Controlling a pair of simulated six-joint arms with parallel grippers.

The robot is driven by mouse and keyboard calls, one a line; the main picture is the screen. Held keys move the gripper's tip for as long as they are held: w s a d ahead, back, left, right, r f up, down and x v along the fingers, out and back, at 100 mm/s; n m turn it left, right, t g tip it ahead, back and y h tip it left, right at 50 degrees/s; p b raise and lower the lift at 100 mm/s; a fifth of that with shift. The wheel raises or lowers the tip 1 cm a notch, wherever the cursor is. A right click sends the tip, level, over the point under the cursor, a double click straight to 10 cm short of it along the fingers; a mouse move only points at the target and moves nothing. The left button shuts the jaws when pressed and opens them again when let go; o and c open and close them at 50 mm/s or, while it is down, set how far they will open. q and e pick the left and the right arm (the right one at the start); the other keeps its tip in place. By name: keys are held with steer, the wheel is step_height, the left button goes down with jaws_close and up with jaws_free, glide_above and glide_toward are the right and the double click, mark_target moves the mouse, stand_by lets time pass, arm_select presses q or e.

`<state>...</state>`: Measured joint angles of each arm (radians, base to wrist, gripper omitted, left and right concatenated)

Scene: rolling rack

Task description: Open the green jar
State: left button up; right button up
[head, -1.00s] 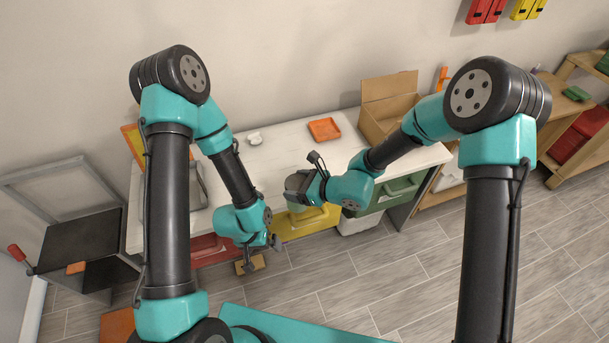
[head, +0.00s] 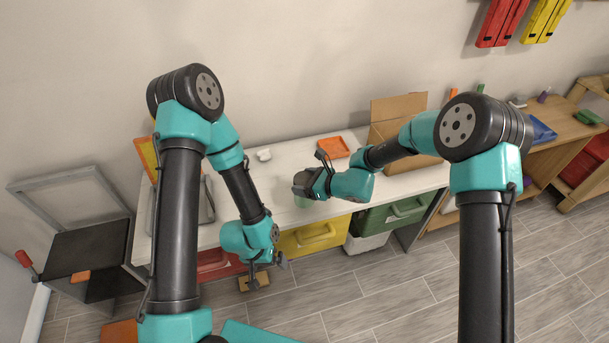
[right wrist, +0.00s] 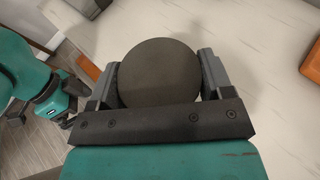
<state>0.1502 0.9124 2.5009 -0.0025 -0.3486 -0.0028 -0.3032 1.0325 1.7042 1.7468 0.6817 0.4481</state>
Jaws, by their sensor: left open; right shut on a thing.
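The green jar (head: 303,201) shows as a small pale green piece under my right gripper (head: 305,183), at the front part of the white table. In the right wrist view its round dark lid (right wrist: 160,72) sits between the two fingers of my right gripper (right wrist: 158,85), which is shut on it. The lid hides the jar's body there. I cannot tell whether the jar touches the table. My left gripper (head: 266,272) is open and empty, low in front of the table edge, below and left of the jar.
On the white table (head: 285,172) lie an orange tray (head: 333,147) and a small white object (head: 264,155). An open cardboard box (head: 397,112) stands at the back right. Yellow (head: 315,235) and green (head: 400,211) bins sit under the table. A dark rack (head: 88,260) stands at left.

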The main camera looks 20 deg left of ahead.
steer(key=w+a, duration=0.1)
steer(key=w, duration=0.5)
steer(key=shift+a+f, duration=0.3)
steer(key=shift+a, duration=0.1)
steer(key=shift+w+a+f, duration=0.1)
steer(key=shift+w+f, duration=0.05)
steer(key=shift+f, duration=0.75)
steer(key=shift+w+f, duration=0.15)
steer(key=shift+f, duration=0.7)
steer(key=shift+f, duration=0.15)
steer(key=o, duration=1.7)
